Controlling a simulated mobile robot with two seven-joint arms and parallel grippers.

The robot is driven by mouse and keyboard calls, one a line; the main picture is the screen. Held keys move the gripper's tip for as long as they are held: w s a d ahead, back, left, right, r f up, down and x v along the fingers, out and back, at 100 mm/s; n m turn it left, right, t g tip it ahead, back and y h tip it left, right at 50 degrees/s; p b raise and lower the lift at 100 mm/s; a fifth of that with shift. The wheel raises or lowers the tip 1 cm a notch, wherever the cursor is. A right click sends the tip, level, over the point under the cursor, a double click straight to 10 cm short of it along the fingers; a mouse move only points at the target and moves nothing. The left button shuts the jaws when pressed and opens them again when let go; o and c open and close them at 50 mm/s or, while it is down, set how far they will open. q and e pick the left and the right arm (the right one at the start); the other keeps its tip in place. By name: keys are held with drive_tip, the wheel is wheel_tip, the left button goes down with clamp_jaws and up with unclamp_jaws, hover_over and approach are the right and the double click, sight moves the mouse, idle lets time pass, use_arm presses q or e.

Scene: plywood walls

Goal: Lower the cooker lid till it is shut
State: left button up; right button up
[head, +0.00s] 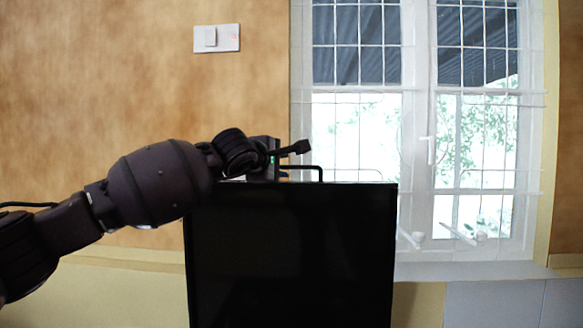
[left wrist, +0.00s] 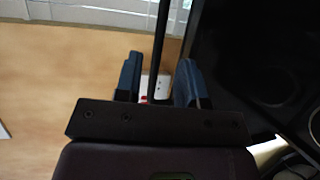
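The cooker lid (head: 290,255) is a large flat black panel that stands raised, with its top edge below the window's middle. A thin dark handle bar (head: 321,174) shows at its top edge. My left gripper (head: 296,160) is at the top edge of the lid, by this bar. In the left wrist view, its two blue-grey fingers (left wrist: 158,82) are apart. A thin dark bar (left wrist: 159,45) runs between them with a gap on each side. A glossy black surface with faint rings (left wrist: 265,75) lies to the right of the fingers. My right gripper is not in view.
A window (head: 415,130) with white bars and a sill is behind the lid on the right. A plywood wall with a white switch (head: 216,38) is behind on the left. Pale grey panels (head: 515,303) are at the lower right.

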sight(290, 167)
use_arm(q)
drive_tip(key=shift+p+x, duration=0.3)
drive_tip(key=shift+x, duration=2.85)
drive_tip(key=shift+w, duration=0.1)
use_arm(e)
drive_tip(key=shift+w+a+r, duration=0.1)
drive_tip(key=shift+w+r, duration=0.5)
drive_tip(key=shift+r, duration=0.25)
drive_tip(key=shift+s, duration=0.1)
use_arm(q)
drive_tip(key=shift+c, duration=0.7)
drive_tip(key=c, duration=0.5)
clamp_jaws()
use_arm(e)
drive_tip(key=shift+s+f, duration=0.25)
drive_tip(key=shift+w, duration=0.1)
